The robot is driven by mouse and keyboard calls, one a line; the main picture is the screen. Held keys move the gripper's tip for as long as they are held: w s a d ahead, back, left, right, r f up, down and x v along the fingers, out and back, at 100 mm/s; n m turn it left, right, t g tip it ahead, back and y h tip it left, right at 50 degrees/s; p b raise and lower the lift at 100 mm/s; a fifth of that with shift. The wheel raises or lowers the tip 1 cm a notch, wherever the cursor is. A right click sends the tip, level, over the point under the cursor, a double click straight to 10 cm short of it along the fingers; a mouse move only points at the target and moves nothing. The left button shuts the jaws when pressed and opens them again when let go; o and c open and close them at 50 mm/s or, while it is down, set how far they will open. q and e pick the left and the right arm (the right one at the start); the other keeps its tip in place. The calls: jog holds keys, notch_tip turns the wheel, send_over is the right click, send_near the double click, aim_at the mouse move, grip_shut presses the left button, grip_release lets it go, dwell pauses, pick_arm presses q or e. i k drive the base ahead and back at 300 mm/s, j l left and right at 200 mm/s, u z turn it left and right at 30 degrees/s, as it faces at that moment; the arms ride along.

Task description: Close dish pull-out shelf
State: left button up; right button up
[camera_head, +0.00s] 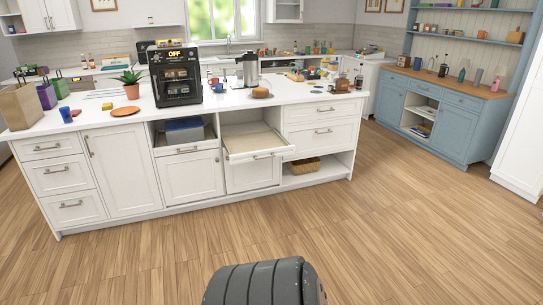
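A white pull-out shelf (257,143) stands out from the front of the white island, under the worktop and right of its middle. It is extended towards me, its light inner bottom shows, and it looks empty. Its front carries a handle. To its left, another compartment (184,149) with a low front holds a blue-grey box (184,130); I cannot tell how far it is pulled out. Neither of my grippers is in view.
The wooden floor before the island (105,171) is clear. An open lower shelf holds a wicker basket (304,166). The worktop carries a black oven-like appliance (175,77), a potted plant (131,88) and several small items. A blue cabinet (441,111) stands at right.

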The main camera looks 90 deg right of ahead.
aim_at(246, 147)
jog(key=z, duration=2.75)
jog(key=i+j, duration=0.25)
jog(key=i, duration=0.2)
jog(key=i+j+u, duration=0.1)
jog(key=i+j, duration=0.15)
jog(key=i, duration=0.2)
jog(key=i+j, duration=0.2)
jog(key=i, duration=0.25)
jog(key=k+u, duration=0.05)
